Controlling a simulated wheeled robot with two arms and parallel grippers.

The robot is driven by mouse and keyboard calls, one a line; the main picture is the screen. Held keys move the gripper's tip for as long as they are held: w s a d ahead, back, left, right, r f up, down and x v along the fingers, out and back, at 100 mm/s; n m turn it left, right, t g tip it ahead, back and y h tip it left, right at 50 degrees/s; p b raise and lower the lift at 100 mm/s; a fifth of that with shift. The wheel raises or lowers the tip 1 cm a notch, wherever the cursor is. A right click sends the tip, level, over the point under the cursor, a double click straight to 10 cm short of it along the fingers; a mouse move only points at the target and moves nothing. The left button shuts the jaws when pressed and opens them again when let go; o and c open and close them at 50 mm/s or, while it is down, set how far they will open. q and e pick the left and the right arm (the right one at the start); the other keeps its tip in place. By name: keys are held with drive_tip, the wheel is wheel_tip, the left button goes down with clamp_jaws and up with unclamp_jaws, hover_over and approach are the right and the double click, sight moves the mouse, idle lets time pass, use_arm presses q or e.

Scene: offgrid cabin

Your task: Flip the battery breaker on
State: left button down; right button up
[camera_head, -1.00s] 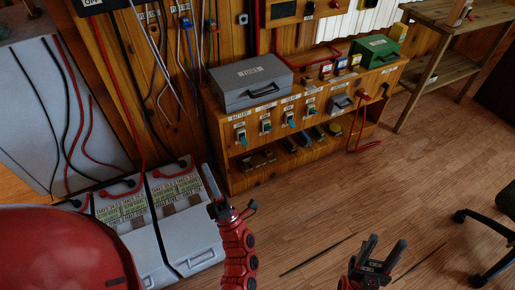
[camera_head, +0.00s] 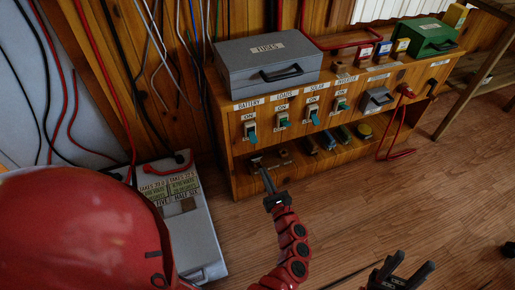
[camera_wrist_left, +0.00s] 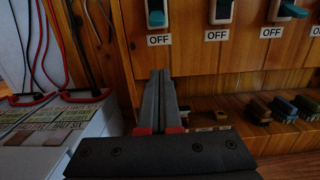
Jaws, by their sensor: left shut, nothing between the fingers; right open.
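The battery breaker (camera_head: 250,132) is the leftmost switch on the wooden panel, under the label BATTERY. Its teal lever points down, and an OFF label sits below it in the left wrist view, where the lever (camera_wrist_left: 156,18) shows at the top. My left gripper (camera_head: 264,172) is shut and empty, below the breaker and apart from it. In the left wrist view its fingers (camera_wrist_left: 160,78) point at the panel's lower part, below the OFF label. My right gripper (camera_head: 408,268) is open and empty, low over the floor at the right.
The loads breaker (camera_head: 283,119), solar breaker (camera_head: 313,112) and inverter breaker (camera_head: 342,104) stand in a row to the right. A grey fuses box (camera_head: 266,60) sits on top. White batteries (camera_head: 198,235) stand at lower left.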

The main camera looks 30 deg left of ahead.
sight(252, 135)
use_arm(q)
drive_tip(key=f+b+x, duration=0.1)
drive_tip(key=x, duration=0.9)
drive_tip(key=r, duration=0.3)
drive_tip(key=s+d+r, duration=0.1)
drive_tip(key=shift+d+r, duration=0.1)
drive_tip(key=shift+r, duration=0.1)
drive_tip(key=shift+r+p, duration=0.1)
drive_tip(key=shift+p, duration=0.2)
